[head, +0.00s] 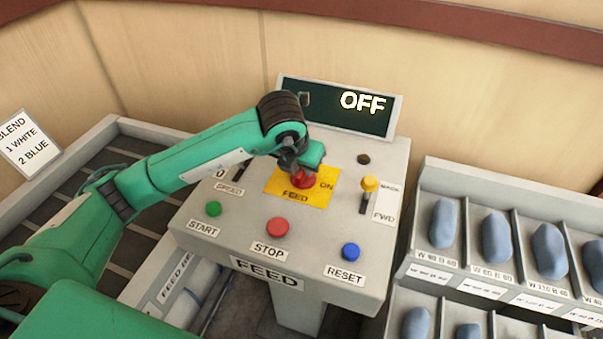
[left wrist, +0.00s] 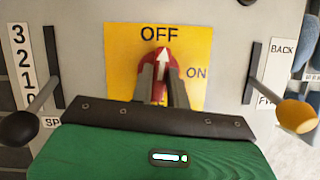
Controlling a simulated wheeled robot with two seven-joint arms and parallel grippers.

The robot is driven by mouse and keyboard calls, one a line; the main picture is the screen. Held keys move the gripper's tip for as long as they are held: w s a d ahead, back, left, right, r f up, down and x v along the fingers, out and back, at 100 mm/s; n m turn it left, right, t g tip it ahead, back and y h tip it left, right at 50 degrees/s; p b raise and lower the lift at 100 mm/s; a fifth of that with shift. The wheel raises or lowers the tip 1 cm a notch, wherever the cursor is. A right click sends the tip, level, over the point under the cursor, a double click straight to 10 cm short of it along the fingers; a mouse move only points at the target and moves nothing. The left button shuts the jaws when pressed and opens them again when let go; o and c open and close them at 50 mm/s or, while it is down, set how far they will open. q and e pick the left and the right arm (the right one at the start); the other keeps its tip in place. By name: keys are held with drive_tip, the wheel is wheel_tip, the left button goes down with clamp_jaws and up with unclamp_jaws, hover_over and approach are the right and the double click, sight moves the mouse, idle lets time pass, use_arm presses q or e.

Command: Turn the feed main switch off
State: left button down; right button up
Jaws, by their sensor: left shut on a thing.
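The feed main switch (head: 303,179) is a red knob on a yellow plate (head: 326,192) on the grey feed panel. In the left wrist view, the red knob (left wrist: 158,60) carries a white arrow that points up at the word OFF; ON is printed to its right. My left gripper (head: 297,168) is over the knob, and in the left wrist view its two fingers (left wrist: 161,88) are shut on it. The display (head: 338,107) behind the panel reads OFF. The fingers hide the knob's lower part. My right gripper is in neither view.
The panel has a green START button (head: 213,209), a red STOP button (head: 278,227) and a blue RESET button (head: 350,251). A yellow-tipped BACK/FWD lever (head: 369,184) stands right of the switch; a black-knobbed speed lever (left wrist: 20,127) stands left. Bins with blue pillows (head: 496,238) are at right.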

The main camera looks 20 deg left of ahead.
use_arm(q)
drive_tip(key=shift+n+b, duration=0.55)
drive_tip(key=shift+n, duration=0.15)
drive_tip(key=shift+y, duration=0.3)
drive_tip(key=c, duration=1.4)
unclamp_jaws()
drive_tip(key=shift+o, duration=0.2)
drive_tip(key=shift+s+r, duration=0.2)
drive_tip(key=shift+r, duration=0.3)
drive_tip(key=b+v, duration=0.1)
drive_tip(key=v, duration=1.1)
drive_tip(key=shift+s+r, duration=0.2)
drive_tip(key=shift+r, duration=0.15)
